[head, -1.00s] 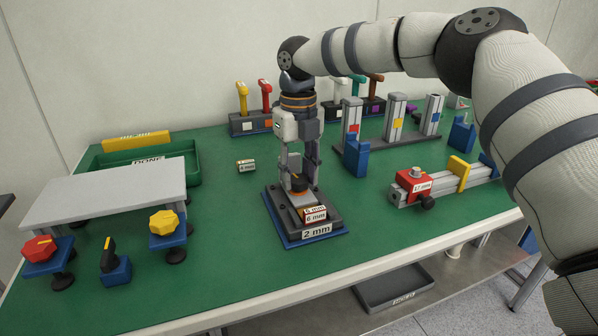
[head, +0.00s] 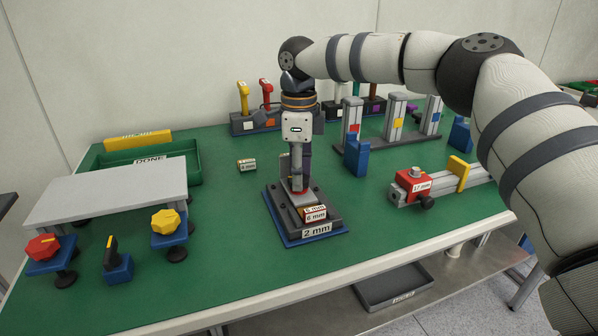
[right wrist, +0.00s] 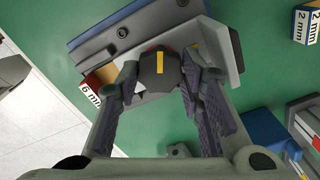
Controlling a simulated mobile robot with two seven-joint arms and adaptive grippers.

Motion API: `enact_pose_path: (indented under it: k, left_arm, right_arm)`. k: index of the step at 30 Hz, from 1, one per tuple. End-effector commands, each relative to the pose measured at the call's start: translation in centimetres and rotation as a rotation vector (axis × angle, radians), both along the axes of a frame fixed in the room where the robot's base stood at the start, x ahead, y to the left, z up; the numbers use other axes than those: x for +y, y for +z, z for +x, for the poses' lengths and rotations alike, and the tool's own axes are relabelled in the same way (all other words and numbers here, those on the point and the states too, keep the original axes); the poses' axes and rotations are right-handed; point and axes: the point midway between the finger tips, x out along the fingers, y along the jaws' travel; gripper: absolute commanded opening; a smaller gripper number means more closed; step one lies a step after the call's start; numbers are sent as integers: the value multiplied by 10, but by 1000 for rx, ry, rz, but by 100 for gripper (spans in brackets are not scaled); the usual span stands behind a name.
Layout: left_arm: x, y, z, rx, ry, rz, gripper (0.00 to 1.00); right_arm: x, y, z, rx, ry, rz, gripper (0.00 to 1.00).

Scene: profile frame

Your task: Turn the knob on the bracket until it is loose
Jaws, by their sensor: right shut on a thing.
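The black knob (right wrist: 162,82) with a yellow mark shows in the right wrist view, between the fingers of my right gripper (right wrist: 158,70). It stands on a grey bracket (head: 279,208) on a blue base, labelled 2 mm, in the middle of the table. In the head view my right gripper (head: 298,180) points straight down at it, shut on the knob, and its fingers mostly hide it. My left gripper is not in view.
A red knob (head: 43,247), a black knob (head: 110,252) and a yellow knob (head: 165,221) stand at left. A green DONE tray (head: 190,170) is behind. A red clamp block (head: 416,185) is at right.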

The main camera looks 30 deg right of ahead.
Motion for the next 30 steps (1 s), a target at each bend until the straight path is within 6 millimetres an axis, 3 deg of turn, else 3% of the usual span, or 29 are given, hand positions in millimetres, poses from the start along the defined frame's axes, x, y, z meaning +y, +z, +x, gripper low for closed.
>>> enact_pose_path:
  k: [12, 30]
  left_arm:
    - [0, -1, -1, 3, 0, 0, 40]
    - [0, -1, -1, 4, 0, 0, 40]
  right_arm:
    - [1, -2, 0, 2, 233, 1, 7]
    - [1, -2, 0, 3, 292, 1, 7]
